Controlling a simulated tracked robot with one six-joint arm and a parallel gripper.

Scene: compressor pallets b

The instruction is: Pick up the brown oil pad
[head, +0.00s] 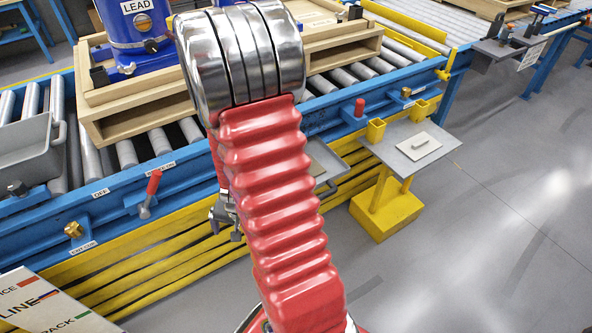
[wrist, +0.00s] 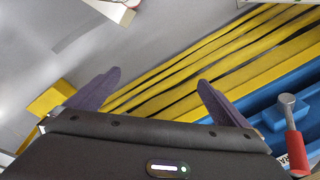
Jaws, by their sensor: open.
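I cannot clearly make out a brown oil pad in either view. In the head view a grey tray (head: 342,168) sticks out from the conveyor's front side, mostly hidden behind my red arm, and what lies in it is not clear. My gripper (wrist: 158,97) is open and empty in the wrist view, its two dark fingers spread wide above yellow rails and grey floor. In the head view my gripper is mostly hidden behind my arm, in front of the conveyor's yellow lower rails.
A blue roller conveyor (head: 110,210) carries wooden pallets (head: 150,115) and a blue compressor (head: 135,25). A red-handled lever (head: 150,190) juts from its front; one also shows in the wrist view (wrist: 295,145). A yellow stand (head: 385,210) holds a pale flat block (head: 419,146). The floor at right is clear.

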